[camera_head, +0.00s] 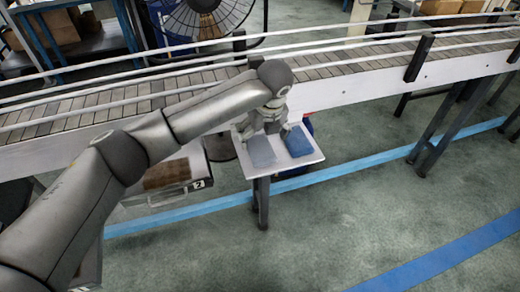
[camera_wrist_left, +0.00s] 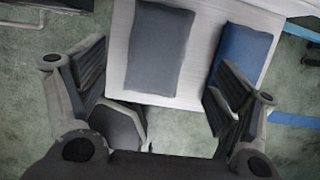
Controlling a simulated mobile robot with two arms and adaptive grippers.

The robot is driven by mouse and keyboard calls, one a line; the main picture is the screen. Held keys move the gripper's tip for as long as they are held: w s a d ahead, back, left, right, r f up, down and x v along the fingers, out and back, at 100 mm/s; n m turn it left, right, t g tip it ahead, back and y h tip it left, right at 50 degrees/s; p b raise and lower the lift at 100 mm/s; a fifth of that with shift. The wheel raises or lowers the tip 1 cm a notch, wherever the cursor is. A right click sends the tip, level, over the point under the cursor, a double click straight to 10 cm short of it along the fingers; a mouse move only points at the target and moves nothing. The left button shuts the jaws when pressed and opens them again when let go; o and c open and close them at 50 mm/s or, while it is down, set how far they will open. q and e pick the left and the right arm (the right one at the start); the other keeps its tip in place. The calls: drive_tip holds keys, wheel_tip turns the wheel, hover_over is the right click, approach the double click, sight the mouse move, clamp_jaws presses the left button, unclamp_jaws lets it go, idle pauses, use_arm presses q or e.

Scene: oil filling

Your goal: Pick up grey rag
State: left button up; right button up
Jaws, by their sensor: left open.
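The grey rag (camera_head: 261,151) lies flat on a small white table (camera_head: 310,158), left of a blue rag (camera_head: 298,142). In the left wrist view the grey rag (camera_wrist_left: 158,48) is a folded rectangle, with the blue rag (camera_wrist_left: 241,52) to its right. My right gripper is in neither view.
A conveyor (camera_head: 340,65) with white side rails runs behind the small table. A case marked 2 (camera_head: 168,178) is left of the table, partly behind my left arm. A black fan (camera_head: 208,14) stands at the back. Green floor at the right front is clear.

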sight(260, 148)
use_arm(q)
drive_tip(key=x, duration=0.6)
drive_tip(key=shift+s+f, duration=0.1)
drive_tip(key=shift+s, duration=0.25)
drive_tip(key=c, duration=1)
drive_tip(key=shift+r, duration=0.6)
wheel_tip(260, 148, up, 2)
drive_tip(key=shift+a+r, duration=0.1)
drive_tip(key=shift+r, duration=0.1)
drive_tip(key=s+a+r, duration=0.6)
drive_tip(key=s, duration=0.1)
drive_tip(key=s+a+r, duration=0.2)
drive_tip(key=s+r, duration=0.1)
drive_tip(key=shift+s+a+r, duration=0.25)
drive_tip(key=shift+s+a, duration=0.15)
